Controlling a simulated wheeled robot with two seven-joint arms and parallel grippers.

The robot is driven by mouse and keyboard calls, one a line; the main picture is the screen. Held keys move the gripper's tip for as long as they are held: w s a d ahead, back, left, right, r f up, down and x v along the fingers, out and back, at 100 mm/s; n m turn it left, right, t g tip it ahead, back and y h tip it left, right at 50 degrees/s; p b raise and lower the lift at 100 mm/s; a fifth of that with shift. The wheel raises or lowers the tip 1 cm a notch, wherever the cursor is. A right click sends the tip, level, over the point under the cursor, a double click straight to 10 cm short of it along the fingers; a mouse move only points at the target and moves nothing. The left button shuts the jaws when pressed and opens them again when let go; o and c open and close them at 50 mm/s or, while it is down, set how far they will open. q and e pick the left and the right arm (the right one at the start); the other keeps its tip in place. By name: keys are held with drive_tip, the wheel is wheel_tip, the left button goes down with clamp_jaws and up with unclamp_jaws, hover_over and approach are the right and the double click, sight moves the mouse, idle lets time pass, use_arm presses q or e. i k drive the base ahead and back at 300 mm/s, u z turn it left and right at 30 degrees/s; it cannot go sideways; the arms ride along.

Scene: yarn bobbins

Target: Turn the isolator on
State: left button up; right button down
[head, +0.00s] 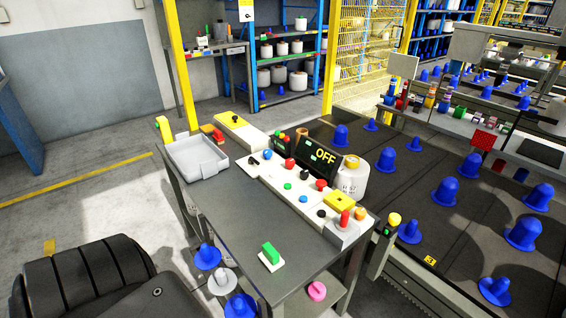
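A control console (294,186) with coloured buttons and knobs stands on the grey table. A dark display (322,156) behind it reads OFF in yellow letters. Two switch-like parts show: a box with a yellow plate and black knob (234,120) at the table's far end, and a yellow block with a small dark knob (339,201) at the console's right end. I cannot tell which is the isolator, and the knob positions are too small to read. Neither of my grippers is in view.
The grey table (240,213) holds an empty grey tray (195,156) and a green block on a white base (271,256). A white bobbin (351,179) stands behind the console. Blue cones (523,232) stand on the dark surface at right. The table's near left part is clear.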

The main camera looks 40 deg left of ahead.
sight(289, 163)
drive_tip(key=z, duration=1.1)
drive_tip(key=k, duration=0.9)
drive_tip(key=u, duration=0.95)
drive_tip(key=i, duration=0.5)
